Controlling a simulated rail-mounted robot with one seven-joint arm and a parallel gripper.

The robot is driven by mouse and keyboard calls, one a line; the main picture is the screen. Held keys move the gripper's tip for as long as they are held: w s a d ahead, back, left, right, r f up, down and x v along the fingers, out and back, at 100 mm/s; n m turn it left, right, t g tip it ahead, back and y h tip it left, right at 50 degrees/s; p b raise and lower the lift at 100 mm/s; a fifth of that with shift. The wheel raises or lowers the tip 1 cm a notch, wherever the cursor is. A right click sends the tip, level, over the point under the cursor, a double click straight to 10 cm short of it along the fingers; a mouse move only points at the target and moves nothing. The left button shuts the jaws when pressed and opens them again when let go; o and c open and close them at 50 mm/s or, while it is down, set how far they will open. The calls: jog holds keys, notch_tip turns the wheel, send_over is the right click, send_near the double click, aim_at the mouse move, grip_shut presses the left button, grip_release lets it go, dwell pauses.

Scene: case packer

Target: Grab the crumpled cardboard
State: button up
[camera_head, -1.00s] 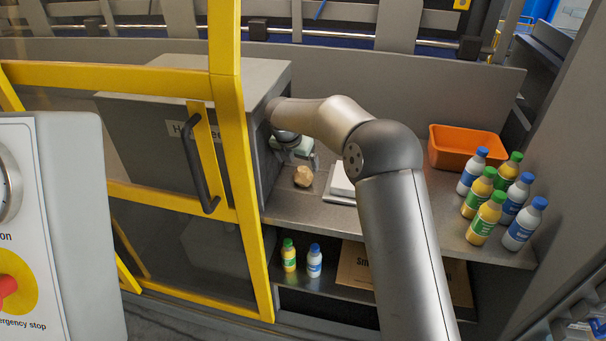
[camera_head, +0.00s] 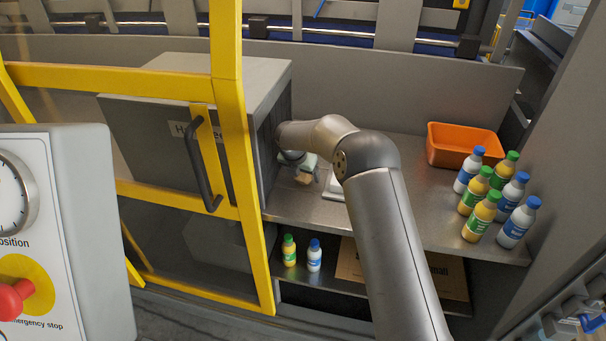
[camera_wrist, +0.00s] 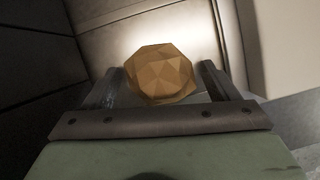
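The crumpled cardboard is a faceted tan lump (camera_wrist: 160,73) in the middle of the wrist view, on the metal shelf. In the head view it shows as a small tan patch (camera_head: 303,178), partly covered by my gripper (camera_head: 307,168). In the wrist view my gripper (camera_wrist: 168,78) is open, with one finger on each side of the lump. The lump lies between or just beyond the fingertips. I cannot tell whether either finger touches it.
A grey box-like housing (camera_head: 180,135) stands close on the left, behind a yellow-framed door (camera_head: 235,150). A white flat object (camera_head: 334,188) lies just right of my gripper. An orange bin (camera_head: 463,146) and several bottles (camera_head: 481,217) stand farther right on the shelf.

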jog(key=c, duration=0.7)
jog(key=shift+o, duration=0.2)
